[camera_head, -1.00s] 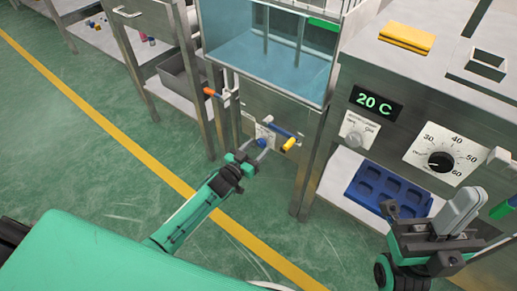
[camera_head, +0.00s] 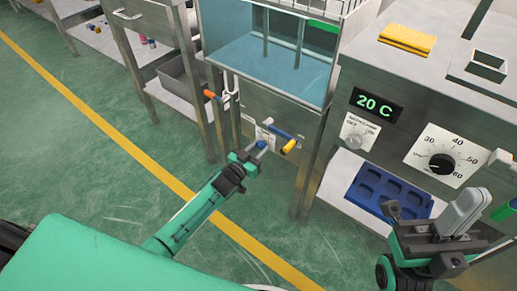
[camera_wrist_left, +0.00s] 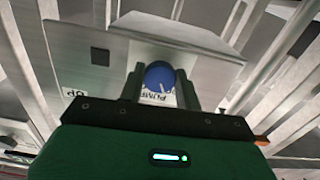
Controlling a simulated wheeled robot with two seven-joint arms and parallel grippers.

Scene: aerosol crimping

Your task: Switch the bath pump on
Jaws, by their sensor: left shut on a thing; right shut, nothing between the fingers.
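The pump switch is a round blue knob (camera_head: 261,145) on the metal front panel below the bath tank. In the left wrist view the blue knob (camera_wrist_left: 159,76) sits between the two fingers, in front of a plate with partly hidden "PUMP" lettering (camera_wrist_left: 153,98). My left gripper (camera_head: 257,150) is shut on the knob, and the fingers hide its sides. My right gripper (camera_head: 462,210) is shut and empty, in front of the control cabinet at the right.
The tank (camera_head: 270,65) holds blue liquid. A blue-and-yellow lever (camera_head: 287,146) is close right of the knob, and an orange-tipped handle (camera_head: 210,94) is to the left. A "20 C" display (camera_head: 375,103), dial (camera_head: 441,163) and blue tray (camera_head: 385,190) are at the right.

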